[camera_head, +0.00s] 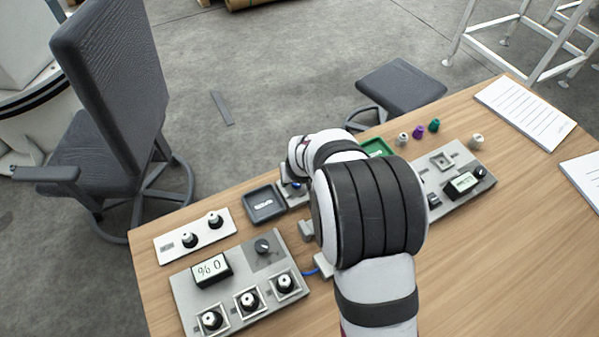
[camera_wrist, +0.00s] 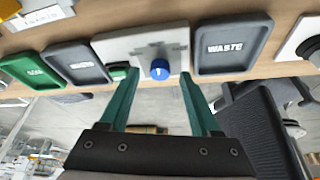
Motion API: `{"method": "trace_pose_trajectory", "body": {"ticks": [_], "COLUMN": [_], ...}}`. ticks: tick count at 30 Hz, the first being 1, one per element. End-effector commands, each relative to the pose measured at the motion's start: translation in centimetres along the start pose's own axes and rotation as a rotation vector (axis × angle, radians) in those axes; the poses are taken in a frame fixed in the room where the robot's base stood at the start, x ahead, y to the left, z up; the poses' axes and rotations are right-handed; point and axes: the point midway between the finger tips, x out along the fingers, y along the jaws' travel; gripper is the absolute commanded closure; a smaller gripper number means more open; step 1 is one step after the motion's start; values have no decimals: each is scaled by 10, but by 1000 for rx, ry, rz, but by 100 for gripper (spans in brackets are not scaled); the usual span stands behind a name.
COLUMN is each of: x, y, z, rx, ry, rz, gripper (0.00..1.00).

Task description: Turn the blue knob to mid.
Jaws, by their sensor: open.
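The blue knob (camera_wrist: 160,69) sits on a light grey panel (camera_wrist: 140,43) and has a pale pointer mark on its face. A small green display (camera_wrist: 119,71) is on the panel left of the knob, partly behind a finger; I cannot read it. My gripper (camera_wrist: 158,76) is open, with one teal finger on each side of the knob and a visible gap on both sides. I cannot tell how deep the tips reach. In the head view my arm covers most of the panel (camera_head: 292,196), and the fingers are hardly visible.
Dark waste trays (camera_wrist: 234,47) flank the panel, and a green tray (camera_wrist: 35,68) lies beyond. In the head view, a control box with a display (camera_head: 211,268) and knobs stands at left front, another (camera_head: 455,183) at right. Several small coloured knobs (camera_head: 433,125) stand at the back edge.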

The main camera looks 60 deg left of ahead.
Motion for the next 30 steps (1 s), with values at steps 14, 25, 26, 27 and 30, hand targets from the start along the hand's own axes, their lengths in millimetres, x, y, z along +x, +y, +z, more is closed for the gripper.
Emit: {"method": "trace_pose_trajectory", "body": {"ticks": [14,25,26,27,30], "x": [-132,-145,-145,-145,-145], "y": [0,0,0,0,0], "z": [0,0,0,0,0], "rx": [0,0,0,0,0], "ry": [4,0,0,0,0], "rz": [1,0,0,0,0], "gripper": [36,36,36,36,36]}}
